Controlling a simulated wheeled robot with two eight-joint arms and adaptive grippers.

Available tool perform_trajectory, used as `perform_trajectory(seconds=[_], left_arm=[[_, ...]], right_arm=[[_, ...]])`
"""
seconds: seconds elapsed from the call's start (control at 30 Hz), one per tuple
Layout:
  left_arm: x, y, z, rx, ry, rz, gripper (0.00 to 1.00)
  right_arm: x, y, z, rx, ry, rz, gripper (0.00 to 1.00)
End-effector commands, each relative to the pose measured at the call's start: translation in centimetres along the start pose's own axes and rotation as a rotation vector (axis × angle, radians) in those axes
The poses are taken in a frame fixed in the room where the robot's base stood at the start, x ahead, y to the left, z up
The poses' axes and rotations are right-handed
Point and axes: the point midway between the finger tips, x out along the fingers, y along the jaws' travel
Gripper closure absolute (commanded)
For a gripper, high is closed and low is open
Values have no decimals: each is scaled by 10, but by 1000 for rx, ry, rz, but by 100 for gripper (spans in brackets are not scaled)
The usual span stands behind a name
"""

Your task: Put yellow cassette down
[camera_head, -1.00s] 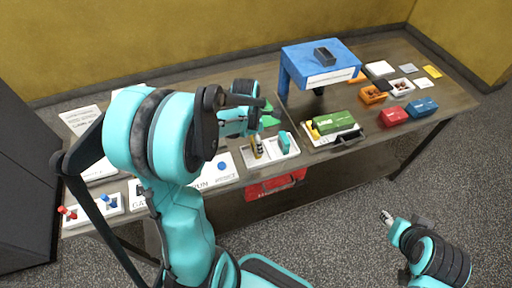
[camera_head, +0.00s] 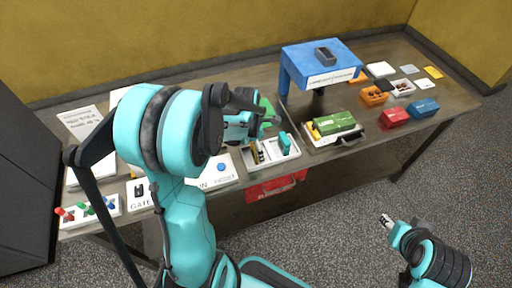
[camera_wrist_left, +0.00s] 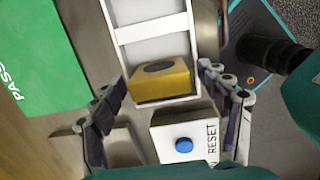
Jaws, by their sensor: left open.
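The yellow cassette (camera_wrist_left: 160,82) sits at the near end of the white two-part tray (camera_wrist_left: 150,30) in the left wrist view. In the head view it shows small (camera_head: 257,153) in the left compartment of the tray (camera_head: 268,165). My left gripper (camera_wrist_left: 163,78) is open, with one finger on each side of the cassette and gaps visible between. In the head view the left gripper (camera_head: 268,122) hangs just above and behind the tray, partly hidden by my arm. A teal cassette (camera_head: 285,143) stands in the right compartment. My right gripper (camera_head: 386,220) is away from the table; its jaws are unclear.
A panel with a blue button (camera_wrist_left: 184,145) lies close to the tray, and a green PASS plate (camera_wrist_left: 30,60) is beside it. A blue stand (camera_head: 318,65) and a green box (camera_head: 334,122) stand right of the tray.

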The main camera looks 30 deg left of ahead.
Motion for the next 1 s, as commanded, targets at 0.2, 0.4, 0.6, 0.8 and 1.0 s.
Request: perform_trajectory(seconds=[0.2,0.4,0.6,0.8,1.0], left_arm=[[-31,0,1,0,0,0,25],[-78,0,0,-1,0,0,25],[-111,0,0,-1,0,0,25],[-126,-5,1,59,-4,11,25],[-148,-45,9,589,-24,128,25]], right_arm=[[-10,0,-8,0,0,0,60],[-22,0,-16,0,0,0,60],[-29,0,-20,0,0,0,60],[-30,0,-22,0,0,0,60],[-30,0,-22,0,0,0,60]])
